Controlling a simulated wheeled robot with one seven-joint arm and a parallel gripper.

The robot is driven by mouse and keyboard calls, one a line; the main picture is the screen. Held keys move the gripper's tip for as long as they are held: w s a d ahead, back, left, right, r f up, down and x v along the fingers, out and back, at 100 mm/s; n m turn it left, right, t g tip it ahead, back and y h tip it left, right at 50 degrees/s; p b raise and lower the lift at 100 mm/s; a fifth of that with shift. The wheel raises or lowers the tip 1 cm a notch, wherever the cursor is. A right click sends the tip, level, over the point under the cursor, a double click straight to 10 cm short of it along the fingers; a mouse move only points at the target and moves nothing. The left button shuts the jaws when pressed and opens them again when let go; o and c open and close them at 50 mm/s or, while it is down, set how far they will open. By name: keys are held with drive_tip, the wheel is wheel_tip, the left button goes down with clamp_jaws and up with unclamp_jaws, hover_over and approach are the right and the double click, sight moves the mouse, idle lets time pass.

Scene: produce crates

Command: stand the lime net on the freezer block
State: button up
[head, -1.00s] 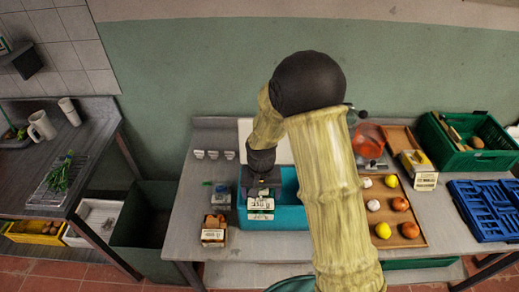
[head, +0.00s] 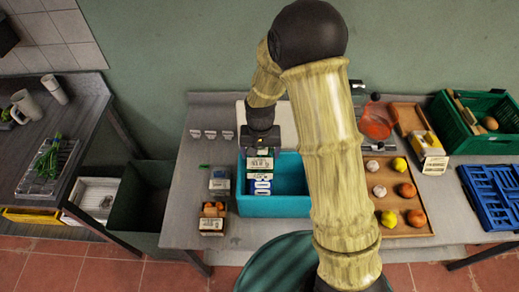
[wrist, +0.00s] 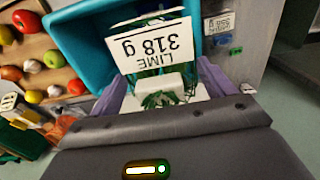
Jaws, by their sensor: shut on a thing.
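The lime net hangs in my gripper (wrist: 165,90). In the wrist view its white card (wrist: 150,42) reads "LIME 318 g", with green showing behind it, between the purple fingers. In the head view my gripper (head: 262,148) is shut on the lime net (head: 260,164) above the left part of a teal crate (head: 280,207). A small white-and-blue block (head: 260,187), which looks like the freezer block, shows just below the net inside the crate. I cannot tell whether net and block touch.
A small labelled punnet (head: 219,184) and a carton of orange produce (head: 212,217) stand left of the crate. A wooden tray (head: 410,222) with garlic, lemons and onions lies to the right, partly behind my arm. Three small cards stand on the table.

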drive_tip(key=shift+s+r, duration=0.1)
drive_tip(key=shift+s, duration=0.1)
drive_tip(key=shift+s+d+f, duration=0.1)
drive_tip(key=shift+f, duration=0.3)
wheel_tip(320, 180, down, 14)
drive_tip(key=b, duration=1.1)
drive_tip(key=shift+f, duration=0.25)
drive_tip(key=shift+f+b, duration=0.35)
drive_tip(key=shift+f, duration=0.3)
drive_tip(key=shift+f+b, duration=0.4)
drive_tip(key=shift+f, duration=0.15)
idle(0.4)
